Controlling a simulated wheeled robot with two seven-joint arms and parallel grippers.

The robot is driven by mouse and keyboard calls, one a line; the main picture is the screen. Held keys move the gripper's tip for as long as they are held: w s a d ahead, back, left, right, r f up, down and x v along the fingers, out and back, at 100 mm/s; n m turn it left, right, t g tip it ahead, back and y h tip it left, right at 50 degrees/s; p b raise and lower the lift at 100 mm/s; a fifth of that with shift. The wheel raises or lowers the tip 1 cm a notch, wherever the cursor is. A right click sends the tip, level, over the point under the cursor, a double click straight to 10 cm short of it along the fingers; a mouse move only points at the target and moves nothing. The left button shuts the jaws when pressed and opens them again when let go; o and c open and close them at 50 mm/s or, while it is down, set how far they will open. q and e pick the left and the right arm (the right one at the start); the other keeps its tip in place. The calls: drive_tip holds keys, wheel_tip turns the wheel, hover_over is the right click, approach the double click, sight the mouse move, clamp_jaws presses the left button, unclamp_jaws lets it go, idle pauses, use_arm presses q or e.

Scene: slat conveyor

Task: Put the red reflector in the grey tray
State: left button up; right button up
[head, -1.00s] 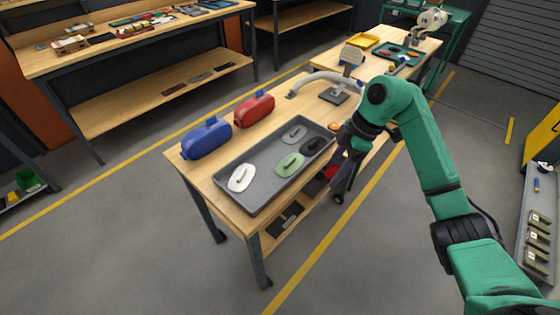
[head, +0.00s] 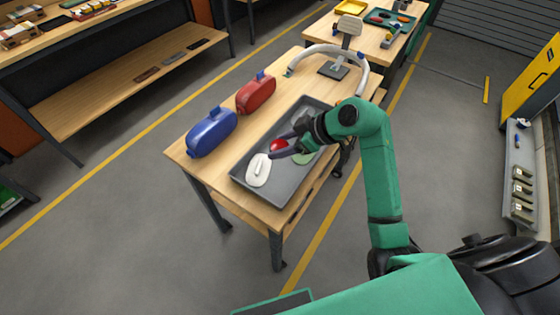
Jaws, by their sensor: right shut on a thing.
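The grey tray (head: 246,168) lies on the wooden table. My right gripper (head: 279,147) is over the tray, shut on the red reflector (head: 278,146). I cannot tell whether the reflector touches the tray floor. A white oval piece (head: 259,170) lies in the tray just left of the gripper. A green piece (head: 303,158) shows partly under the gripper, and my arm hides other pieces in the tray. My left gripper is not in view.
A blue container (head: 211,133) and a red container (head: 256,95) stand on the table left of the tray. A grey stand (head: 335,70) and a curved pale tube (head: 325,48) are behind it. Bare tabletop (head: 195,160) shows at the near left.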

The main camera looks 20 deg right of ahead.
drive_tip(key=f, duration=1.5)
drive_tip(key=shift+s+d+p, duration=0.2)
drive_tip(key=shift+s+p, duration=0.05)
drive_tip(key=shift+p, duration=0.05)
drive_tip(key=shift+s+d+f, duration=0.1)
drive_tip(key=shift+d+f, duration=0.05)
drive_tip(key=shift+f, duration=0.15)
drive_tip(key=o, duration=1)
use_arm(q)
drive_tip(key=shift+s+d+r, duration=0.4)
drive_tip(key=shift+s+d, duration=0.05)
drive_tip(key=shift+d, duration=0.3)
use_arm(e)
drive_tip(key=o, duration=0.4)
drive_tip(key=shift+o, duration=0.2)
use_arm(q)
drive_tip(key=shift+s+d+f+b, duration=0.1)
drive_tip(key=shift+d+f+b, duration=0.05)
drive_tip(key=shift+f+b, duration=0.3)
use_arm(e)
drive_tip(key=v, duration=1.2)
